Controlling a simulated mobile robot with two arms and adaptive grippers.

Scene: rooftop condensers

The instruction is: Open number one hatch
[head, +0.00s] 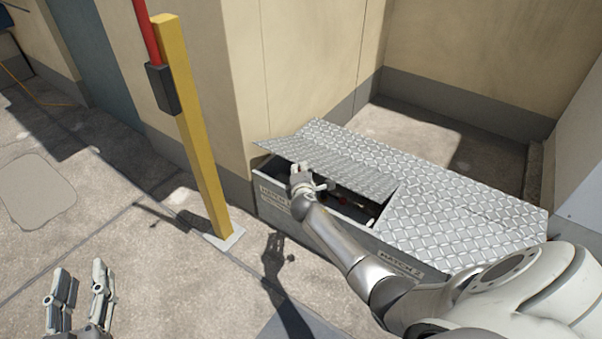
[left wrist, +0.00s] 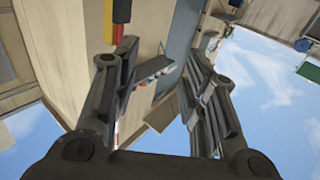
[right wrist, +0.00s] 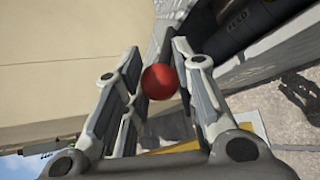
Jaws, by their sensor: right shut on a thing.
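The low metal box (head: 272,200) has two diamond-plate lids. The left lid (head: 345,168), above a front label reading HATCH with its number unclear, is tilted up with a dark gap under its front edge. The right lid (head: 460,220), above the label HATCH 2, lies flat. My right gripper (head: 302,172) is at the front edge of the left lid. In the right wrist view a red ball knob (right wrist: 159,82) sits between its fingers, and it is shut on that knob. My left gripper (head: 78,280) is open and empty at the lower left, away from the box.
A yellow post (head: 195,130) with a black box and red pole stands left of the metal box. Beige walls (head: 300,60) rise behind. Inside the gap are small red parts, mostly hidden. Paving (head: 130,240) left of the post is clear.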

